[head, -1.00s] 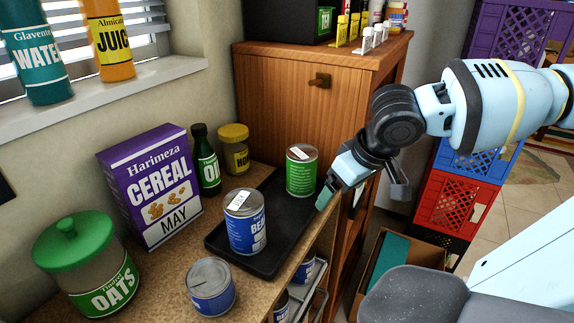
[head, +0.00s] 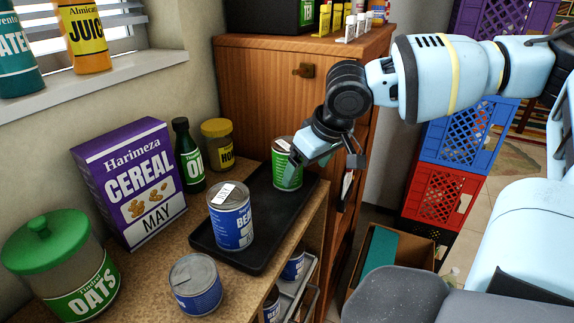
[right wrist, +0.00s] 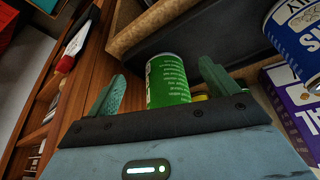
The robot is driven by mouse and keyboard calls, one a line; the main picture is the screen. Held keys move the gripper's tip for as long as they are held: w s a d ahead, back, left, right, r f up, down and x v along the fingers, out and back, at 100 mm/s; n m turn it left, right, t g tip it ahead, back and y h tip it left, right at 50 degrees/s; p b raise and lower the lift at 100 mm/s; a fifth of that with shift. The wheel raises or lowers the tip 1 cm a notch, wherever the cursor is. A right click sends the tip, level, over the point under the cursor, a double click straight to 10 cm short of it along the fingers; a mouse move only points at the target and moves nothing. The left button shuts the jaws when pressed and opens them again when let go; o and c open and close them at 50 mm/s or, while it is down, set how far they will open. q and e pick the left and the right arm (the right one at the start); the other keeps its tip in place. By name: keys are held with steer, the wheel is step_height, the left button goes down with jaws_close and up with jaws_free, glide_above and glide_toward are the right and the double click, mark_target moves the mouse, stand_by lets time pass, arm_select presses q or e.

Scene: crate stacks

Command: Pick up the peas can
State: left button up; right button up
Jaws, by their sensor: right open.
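The green can (head: 283,172), which I take to be the peas can, stands upright at the far end of the black tray (head: 257,257). Its name is not readable here. My right gripper (head: 328,160) is close beside it on the right and partly covers it. In the right wrist view the green can (right wrist: 167,82) shows between the two open, green-padded fingers, and the gripper (right wrist: 161,75) is empty. I cannot tell whether the can lies within the fingers' reach. My left gripper is not in view.
A blue can (head: 231,216) stands on the tray's near part, and another (head: 195,284) on the counter. The cereal box (head: 130,183), oil bottle (head: 188,158), yellow-lidded jar (head: 218,145) and oats jar (head: 60,265) stand left. A wooden cabinet (head: 255,95) rises behind.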

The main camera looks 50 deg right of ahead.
mark_target(288, 158)
steer(key=shift+w, duration=0.5)
steer(key=w, duration=0.4)
steer(key=shift+w+d+f+b, duration=0.1)
steer(key=shift+w+d+b, duration=0.15)
steer(key=shift+b, duration=0.15)
steer(key=shift+w, duration=0.25)
steer(key=shift+w+f, duration=0.1)
steer(key=shift+f, duration=0.35)
